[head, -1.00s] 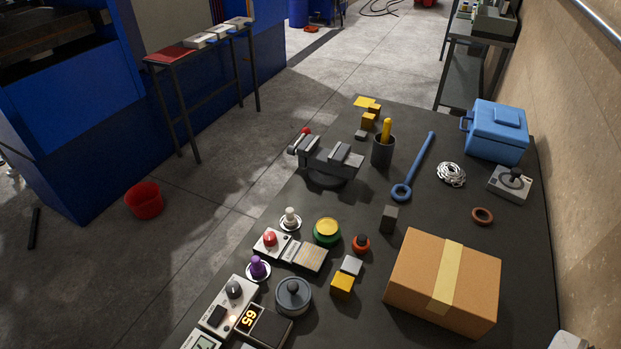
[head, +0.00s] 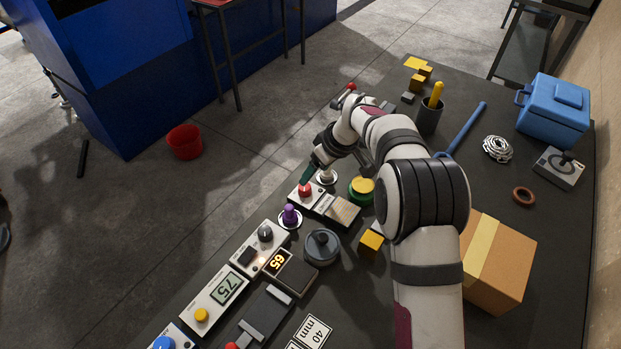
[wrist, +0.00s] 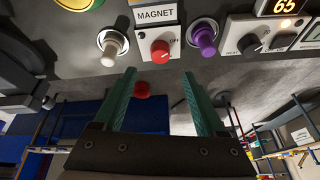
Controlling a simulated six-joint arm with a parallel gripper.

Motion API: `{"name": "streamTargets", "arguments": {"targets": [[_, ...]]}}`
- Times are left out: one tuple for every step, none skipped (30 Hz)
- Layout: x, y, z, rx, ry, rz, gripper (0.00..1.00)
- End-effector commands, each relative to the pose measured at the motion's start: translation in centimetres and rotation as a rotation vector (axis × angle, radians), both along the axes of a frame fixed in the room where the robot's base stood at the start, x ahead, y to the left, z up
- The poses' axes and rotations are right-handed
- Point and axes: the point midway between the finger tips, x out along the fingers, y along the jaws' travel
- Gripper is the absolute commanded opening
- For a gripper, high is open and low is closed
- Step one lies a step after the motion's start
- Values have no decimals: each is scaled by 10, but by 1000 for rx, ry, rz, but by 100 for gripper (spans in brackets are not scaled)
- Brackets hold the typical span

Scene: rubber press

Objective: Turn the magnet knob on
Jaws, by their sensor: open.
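The magnet knob (wrist: 160,51) is a round red knob on a white panel. The label MAGNET (wrist: 156,15) stands on the panel, with OFF printed to the knob's right; the knob's pointer is too small to read surely. In the head view the red knob (head: 305,189) is at the left edge of the bench. My gripper (wrist: 159,78) is open and empty, its two green fingers to either side of the knob's line, apart from it. In the head view my gripper (head: 308,173) is close to the knob.
A white knob (wrist: 112,46) and a purple knob (wrist: 203,39) flank the magnet panel closely. The heat panel (wrist: 252,40) is further along. A yellow-topped green button (head: 361,190) and a grey lidded pot (head: 322,246) stand nearby. A cardboard box (head: 505,270) is at the right.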

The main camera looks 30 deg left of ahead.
Motion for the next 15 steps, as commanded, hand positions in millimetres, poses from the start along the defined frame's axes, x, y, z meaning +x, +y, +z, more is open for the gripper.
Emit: {"name": "streamTargets", "arguments": {"targets": [[-1, 5, -15, -2, 4, 0, 73], [0, 9, -24, -3, 3, 0, 73], [0, 13, -34, -2, 3, -1, 73], [0, 16, -40, -2, 3, 0, 73], [1, 19, -47, -2, 1, 0, 73], [1, 22, -55, -2, 2, 0, 73], [1, 24, -59, -2, 2, -1, 73], [1, 26, -64, -2, 2, -1, 73], [2, 28, -68, -1, 1, -3, 73], [2, 29, -71, -1, 1, -3, 73], [2, 30, -74, -1, 1, -3, 73], [2, 31, -76, 0, 0, -3, 73], [2, 31, -77, 0, 0, -3, 73], [2, 32, -77, 0, 0, -3, 73], [2, 32, -78, 0, 0, -3, 73]]}}
